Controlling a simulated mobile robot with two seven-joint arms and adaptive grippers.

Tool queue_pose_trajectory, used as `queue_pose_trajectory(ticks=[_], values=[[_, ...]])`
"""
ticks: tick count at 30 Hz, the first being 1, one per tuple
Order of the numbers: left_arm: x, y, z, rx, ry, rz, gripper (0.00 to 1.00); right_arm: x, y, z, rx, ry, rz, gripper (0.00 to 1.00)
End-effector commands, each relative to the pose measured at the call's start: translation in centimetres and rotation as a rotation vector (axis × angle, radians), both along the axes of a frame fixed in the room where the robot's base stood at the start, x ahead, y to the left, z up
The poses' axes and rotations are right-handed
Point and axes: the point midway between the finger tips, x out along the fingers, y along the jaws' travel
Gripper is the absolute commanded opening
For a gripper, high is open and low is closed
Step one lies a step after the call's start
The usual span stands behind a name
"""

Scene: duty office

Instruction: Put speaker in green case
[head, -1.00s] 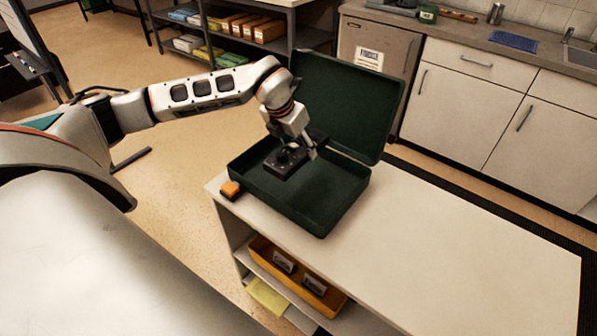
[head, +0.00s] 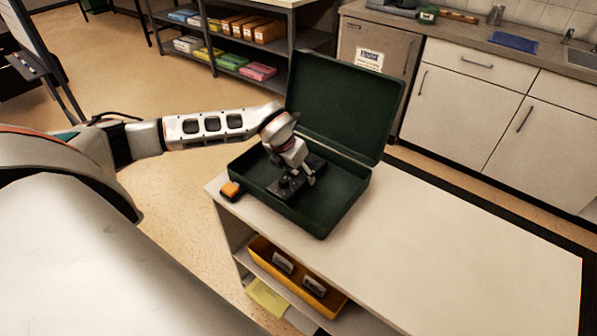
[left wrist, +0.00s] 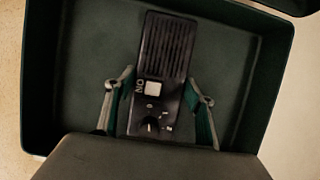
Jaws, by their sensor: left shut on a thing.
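The green case (head: 329,211) stands open on the white counter, its lid (head: 343,104) raised at the back. My left gripper (head: 297,181) is inside the case's outline, pointing down, and is shut on the speaker (head: 312,166), a black box with a slotted grille and a knob. In the left wrist view the fingers stand on both sides of the speaker (left wrist: 165,45), with the case's floor (left wrist: 90,55) behind it and its walls around. Whether the speaker touches the floor I cannot tell. My right gripper is not in view.
A small orange and black object (head: 231,190) lies by the case's left corner. The white counter (head: 450,240) is clear to the right. A yellow tray (head: 297,278) sits on the shelf below. Cabinets (head: 470,100) stand behind.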

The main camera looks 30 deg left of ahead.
Motion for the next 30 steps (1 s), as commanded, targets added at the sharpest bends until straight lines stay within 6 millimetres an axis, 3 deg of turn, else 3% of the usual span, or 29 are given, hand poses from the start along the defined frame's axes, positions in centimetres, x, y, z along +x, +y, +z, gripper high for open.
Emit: queue_pose_trajectory(ticks=[4,5,6,20,30], values=[[0.1,0.0,0.0,0.000,-0.003,0.000,0.14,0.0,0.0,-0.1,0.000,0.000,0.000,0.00],[0.0,0.0,-0.1,0.000,0.000,0.000,0.61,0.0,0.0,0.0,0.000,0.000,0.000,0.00],[0.0,0.0,-0.1,0.000,0.000,0.000,0.70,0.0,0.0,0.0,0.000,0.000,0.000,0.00],[-0.2,0.0,0.8,0.000,-0.002,-0.002,0.70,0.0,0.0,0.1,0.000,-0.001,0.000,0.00],[-2.6,0.3,6.6,0.001,-0.003,-0.001,0.70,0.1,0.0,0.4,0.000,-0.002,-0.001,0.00]])
